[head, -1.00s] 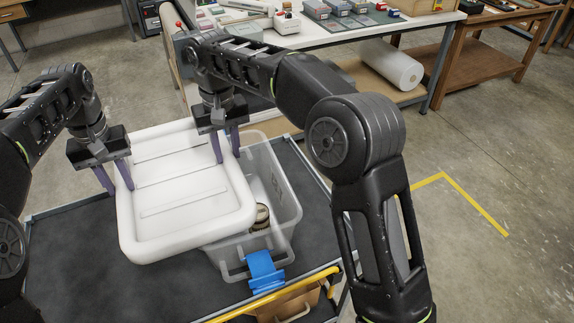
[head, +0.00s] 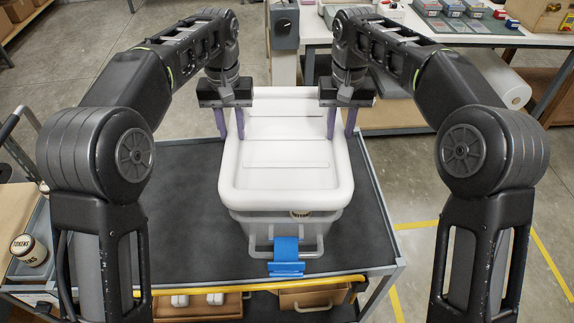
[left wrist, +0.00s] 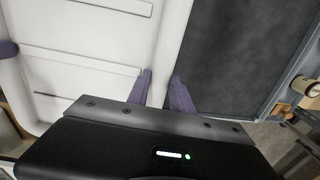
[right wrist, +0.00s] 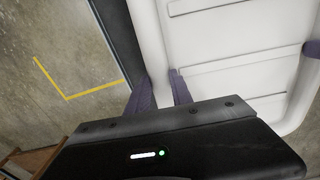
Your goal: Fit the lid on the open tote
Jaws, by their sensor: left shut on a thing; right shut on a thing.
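The white lid (head: 285,177), a shallow panel with a raised rim, is held roughly level over the open tote (head: 262,226). The tote is translucent and stands on the cart; its front wall and handle show below the lid's near edge. The lid hides most of its opening, and I cannot tell whether the rims touch. My left gripper (head: 230,126) is shut on the lid's left rim, also seen in the left wrist view (left wrist: 160,88). My right gripper (head: 340,124) is shut on its right rim, also seen in the right wrist view (right wrist: 160,92).
The cart's dark top (head: 180,215) is free on both sides of the tote. A blue tag (head: 285,256) hangs at the tote's front. A yellow bar (head: 250,286) runs along the cart's front. A jar (head: 29,251) stands at left. A cluttered white table (head: 460,35) stands behind.

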